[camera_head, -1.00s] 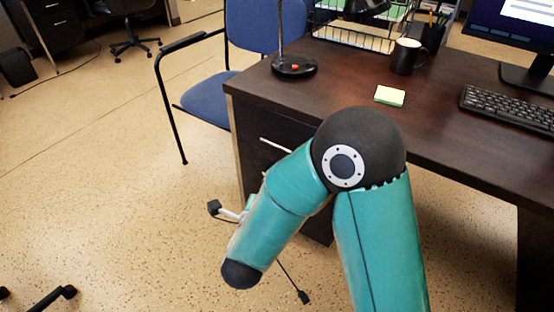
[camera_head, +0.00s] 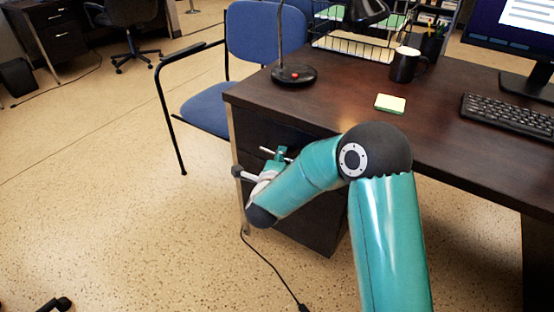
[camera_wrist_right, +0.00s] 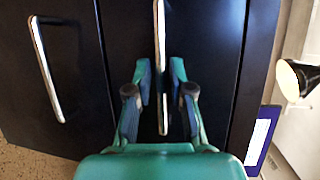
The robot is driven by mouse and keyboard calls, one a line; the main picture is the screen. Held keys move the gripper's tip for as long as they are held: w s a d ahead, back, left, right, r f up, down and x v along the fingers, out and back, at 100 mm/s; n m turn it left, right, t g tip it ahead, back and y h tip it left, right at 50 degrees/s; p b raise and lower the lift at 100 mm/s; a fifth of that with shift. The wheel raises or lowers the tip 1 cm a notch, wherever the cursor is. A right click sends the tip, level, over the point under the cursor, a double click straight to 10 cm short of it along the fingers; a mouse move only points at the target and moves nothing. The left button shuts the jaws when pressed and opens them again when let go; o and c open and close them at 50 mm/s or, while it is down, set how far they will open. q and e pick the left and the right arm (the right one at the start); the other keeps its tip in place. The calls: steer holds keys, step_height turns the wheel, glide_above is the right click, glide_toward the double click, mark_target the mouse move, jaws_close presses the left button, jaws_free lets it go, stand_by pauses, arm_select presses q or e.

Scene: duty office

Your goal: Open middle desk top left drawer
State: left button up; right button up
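The desk's top left drawer (camera_head: 255,130) has a dark front and is closed under the desk top. Its silver bar handle (camera_wrist_right: 160,40) runs up the middle of the right wrist view; part of it shows in the head view (camera_head: 266,150). My right gripper (camera_wrist_right: 160,78) is open, with one finger on each side of the handle and gaps between. In the head view the right gripper (camera_head: 274,159) is at the drawer front, partly hidden by my own arm. My left gripper is not in view.
A lower drawer handle (camera_wrist_right: 45,70) shows at the left of the wrist view. A blue chair (camera_head: 205,105) stands close at the desk's left. The desk top (camera_head: 340,95) holds a lamp base (camera_head: 294,75), mug (camera_head: 405,66), sticky notes (camera_head: 390,103) and keyboard (camera_head: 510,115).

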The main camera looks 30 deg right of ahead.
steer(key=shift+w+d, duration=0.15)
jaws_close()
